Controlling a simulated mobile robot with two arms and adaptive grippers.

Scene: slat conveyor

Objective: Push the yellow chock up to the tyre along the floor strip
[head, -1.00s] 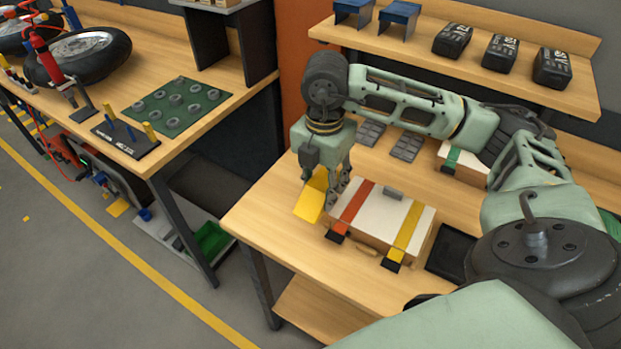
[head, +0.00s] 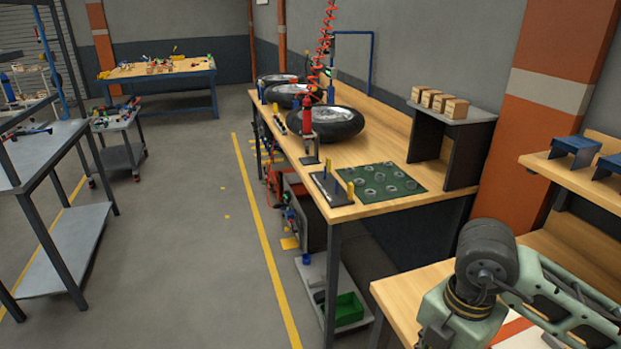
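Black motorcycle tyres lie on their sides on the long wooden bench, the nearest tyre (head: 345,126) at its middle and two more behind it. A yellow floor strip (head: 262,225) runs along the grey floor left of that bench. I cannot pick out the yellow chock in this view. My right gripper (head: 458,318) enters at the lower right, above the near bench. Its fingers are cut off by the bottom edge, so its opening and any load are hidden. My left gripper is out of view.
The long bench (head: 400,195) also bears a green mat (head: 382,181) with round parts and a black stand (head: 330,188). A grey shelf rack (head: 65,245) stands at left, a trolley (head: 118,155) behind it. The floor between is mostly clear.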

